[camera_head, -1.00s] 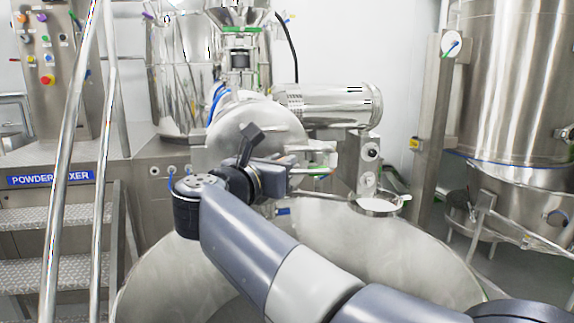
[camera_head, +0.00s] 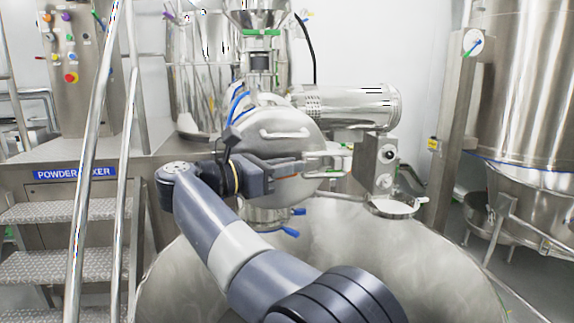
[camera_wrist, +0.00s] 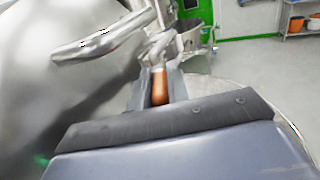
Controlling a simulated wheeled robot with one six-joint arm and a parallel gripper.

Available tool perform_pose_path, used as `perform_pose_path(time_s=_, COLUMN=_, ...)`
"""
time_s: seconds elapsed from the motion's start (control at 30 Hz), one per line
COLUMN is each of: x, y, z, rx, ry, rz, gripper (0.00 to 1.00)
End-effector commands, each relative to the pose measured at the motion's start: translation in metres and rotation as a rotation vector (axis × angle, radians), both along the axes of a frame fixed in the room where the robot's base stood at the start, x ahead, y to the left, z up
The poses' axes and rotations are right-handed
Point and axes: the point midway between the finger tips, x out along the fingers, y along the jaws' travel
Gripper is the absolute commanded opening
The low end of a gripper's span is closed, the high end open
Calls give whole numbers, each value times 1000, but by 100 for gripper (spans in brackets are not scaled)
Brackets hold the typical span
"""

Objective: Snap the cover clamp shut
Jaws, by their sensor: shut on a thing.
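The round steel cover (camera_head: 262,123) with a bar handle (camera_head: 285,134) is at the centre of the head view, on the front of the mixer's opening. It also fills the left of the wrist view (camera_wrist: 40,90). The steel cover clamp (camera_head: 335,158) is at the cover's right edge. My gripper (camera_head: 300,165) reaches across the cover's front from the left. In the wrist view my jaws (camera_wrist: 158,92) are shut on an orange-brown piece (camera_wrist: 159,86), which looks like the clamp's lever. My jaws hide part of it. Whether the clamp is latched cannot be told.
A horizontal steel cylinder (camera_head: 355,104) and a box with a round knob (camera_head: 378,165) stand right of the cover. Blue-handled fittings (camera_head: 291,231) sit below it. Steps with handrails (camera_head: 95,150) are at left, a tall steel vessel (camera_head: 525,80) at right.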

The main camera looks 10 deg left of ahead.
Motion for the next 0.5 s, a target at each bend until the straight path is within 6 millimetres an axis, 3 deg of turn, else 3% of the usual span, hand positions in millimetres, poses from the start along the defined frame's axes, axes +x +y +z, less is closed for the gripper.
perform_pose_path(time_s=0.27, x=0, y=-1, z=0, rx=-1, ry=1, rz=-3, gripper=0)
perform_pose_path(time_s=0.3, x=0, y=-1, z=0, rx=-1, ry=1, rz=-3, gripper=18)
perform_pose_path(time_s=0.5, x=0, y=-1, z=0, rx=0, ry=0, rz=-2, gripper=34)
